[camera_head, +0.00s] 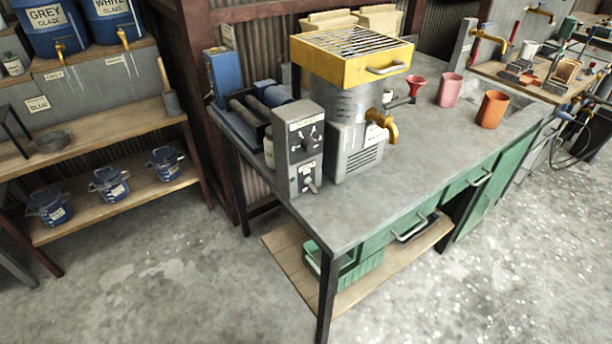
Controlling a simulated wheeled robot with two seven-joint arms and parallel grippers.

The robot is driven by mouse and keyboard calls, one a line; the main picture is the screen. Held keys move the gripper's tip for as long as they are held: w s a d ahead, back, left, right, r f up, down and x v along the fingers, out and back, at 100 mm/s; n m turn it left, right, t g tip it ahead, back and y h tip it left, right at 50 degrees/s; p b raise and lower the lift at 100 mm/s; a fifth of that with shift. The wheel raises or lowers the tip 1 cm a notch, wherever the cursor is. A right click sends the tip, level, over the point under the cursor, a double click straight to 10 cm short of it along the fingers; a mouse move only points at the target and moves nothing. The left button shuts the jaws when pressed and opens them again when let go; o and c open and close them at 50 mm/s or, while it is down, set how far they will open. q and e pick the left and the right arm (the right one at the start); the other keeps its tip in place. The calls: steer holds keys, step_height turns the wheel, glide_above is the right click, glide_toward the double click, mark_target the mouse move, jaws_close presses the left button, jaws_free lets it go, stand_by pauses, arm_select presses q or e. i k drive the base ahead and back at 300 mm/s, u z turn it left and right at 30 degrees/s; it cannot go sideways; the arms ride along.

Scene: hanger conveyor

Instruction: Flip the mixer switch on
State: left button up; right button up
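The mixer (345,95) stands on the grey-topped workbench (420,165). It has a metal drum, a yellow top with a grille (352,50) and a brass tap (382,124). A grey control box (298,148) stands at the mixer's front left, near the bench's left end. Its front has dark knobs on an upper panel and a small lever switch (311,186) on a lower panel. The switch is too small to tell its position for sure. Neither of my grippers is in view.
A pink cup (450,90), an orange cup (492,109) and a red funnel (415,86) stand right of the mixer. Shelves with blue glaze buckets (109,184) stand at the left. A green crate (345,272) sits below the bench. The floor in front is clear.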

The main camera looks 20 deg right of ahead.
mark_target(307, 181)
steer(key=u, duration=0.45)
steer(key=k, duration=0.55)
steer(key=u, duration=0.9)
steer(key=i, duration=0.9)
steer(key=z, duration=1)
steer(key=i, duration=0.4)
steer(key=z, duration=0.45)
